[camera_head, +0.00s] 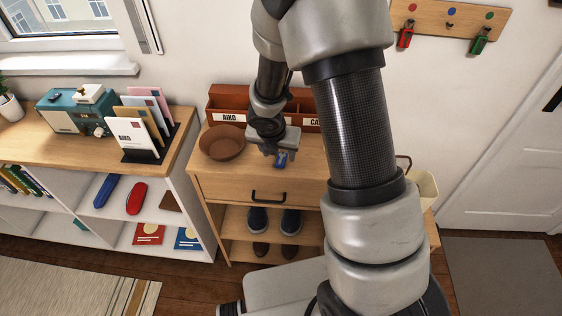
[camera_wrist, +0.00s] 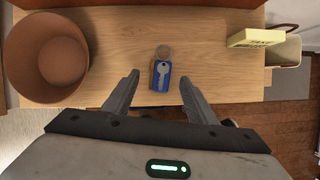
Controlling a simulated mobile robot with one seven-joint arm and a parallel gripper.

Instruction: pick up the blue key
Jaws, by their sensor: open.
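The blue key (camera_wrist: 161,75) is a blue tag with a pale key shape on it and a ring at its top. It lies flat on the wooden cabinet top, and it also shows in the head view (camera_head: 281,159) just below my gripper. My gripper (camera_wrist: 155,82) is open and empty above the cabinet top. In the wrist view its two fingers are spread, one on each side of the key's lower end, and neither touches it. In the head view my gripper (camera_head: 279,150) partly covers the area around the key.
A brown bowl (camera_wrist: 45,58) stands to the left of the key. A yellow box-shaped thing (camera_wrist: 256,38) is at the right by a pale bin (camera_wrist: 287,52). Red-brown letter boxes (camera_head: 228,104) stand behind. Red (camera_head: 405,38) and green (camera_head: 479,42) keys hang on the wall rack.

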